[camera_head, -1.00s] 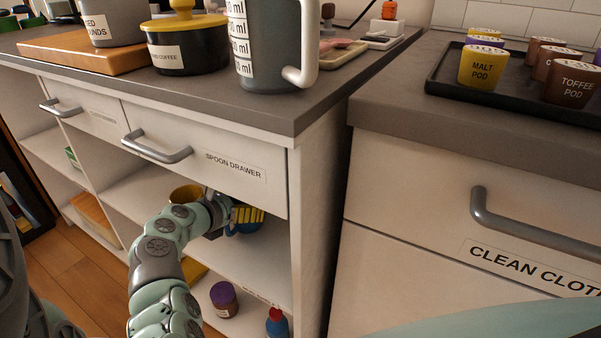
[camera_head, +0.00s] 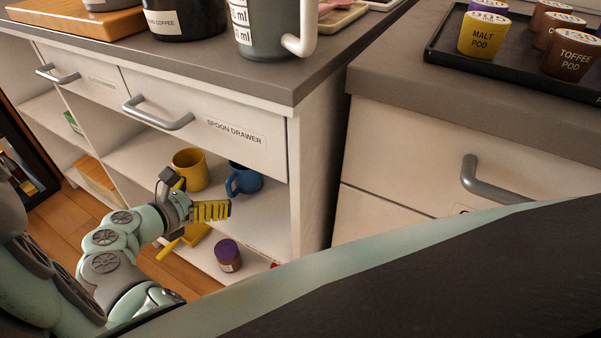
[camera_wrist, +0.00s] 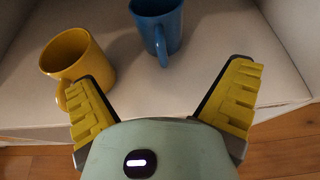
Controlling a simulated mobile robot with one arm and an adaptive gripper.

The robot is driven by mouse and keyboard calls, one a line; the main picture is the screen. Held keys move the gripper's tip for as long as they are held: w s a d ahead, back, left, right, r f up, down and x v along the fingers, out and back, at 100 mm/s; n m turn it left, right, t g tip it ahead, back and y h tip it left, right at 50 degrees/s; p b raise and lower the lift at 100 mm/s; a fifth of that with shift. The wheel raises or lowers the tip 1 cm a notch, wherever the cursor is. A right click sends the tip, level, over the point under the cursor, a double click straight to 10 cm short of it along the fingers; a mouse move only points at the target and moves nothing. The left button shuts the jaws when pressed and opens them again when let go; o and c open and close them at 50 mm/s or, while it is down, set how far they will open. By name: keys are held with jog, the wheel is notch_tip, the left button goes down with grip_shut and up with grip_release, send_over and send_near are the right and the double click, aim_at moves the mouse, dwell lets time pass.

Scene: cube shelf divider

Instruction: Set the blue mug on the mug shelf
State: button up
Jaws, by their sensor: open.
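The blue mug (camera_head: 245,178) stands upright on the upper open shelf (camera_head: 262,212) under the spoon drawer, near its right end. In the wrist view the blue mug (camera_wrist: 157,22) is at the top centre, its handle facing me. A yellow mug (camera_head: 190,168) stands to its left; it also shows in the wrist view (camera_wrist: 78,62). My gripper (camera_head: 205,208) is open and empty in front of the shelf, apart from both mugs. Its yellow-padded fingers are spread wide in the wrist view (camera_wrist: 165,97), with the blue mug beyond them.
The spoon drawer handle (camera_head: 157,114) juts out above the shelf. A dark tray (camera_head: 440,52) of pods is on the right counter. A side panel bounds the shelf on the right.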

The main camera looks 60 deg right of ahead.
jog(key=shift+s+a, duration=0.1)
jog(key=shift+a, duration=0.35)
